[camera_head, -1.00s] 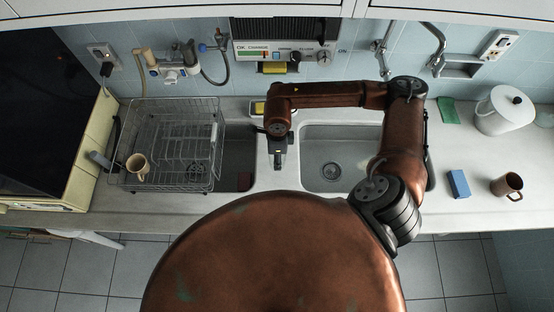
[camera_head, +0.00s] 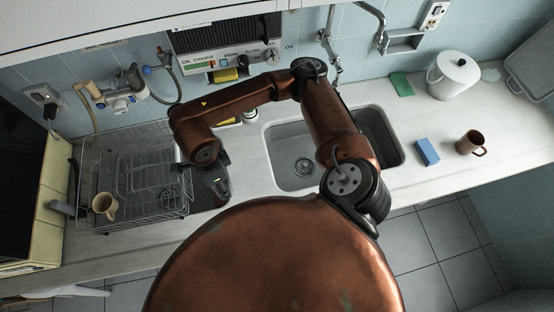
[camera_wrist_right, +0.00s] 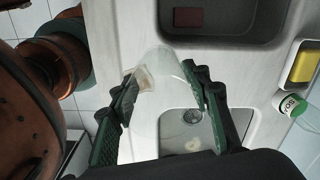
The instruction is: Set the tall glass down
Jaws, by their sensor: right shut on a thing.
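The tall glass (camera_wrist_right: 158,100) is clear and shows in the right wrist view between the green-padded fingers of my right gripper (camera_wrist_right: 165,100). The gripper is shut on it. Through and around the glass I see the counter and a sink basin with a drain. The glass cannot be made out there. My left gripper is not in view.
A beige mug (camera_head: 104,206) stands in the rack. A blue block (camera_head: 427,152), a brown mug (camera_head: 470,142) and a white canister (camera_head: 452,76) stand on the right counter. A green-and-white can (camera_wrist_right: 291,104) stands near a yellow sponge (camera_wrist_right: 303,66).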

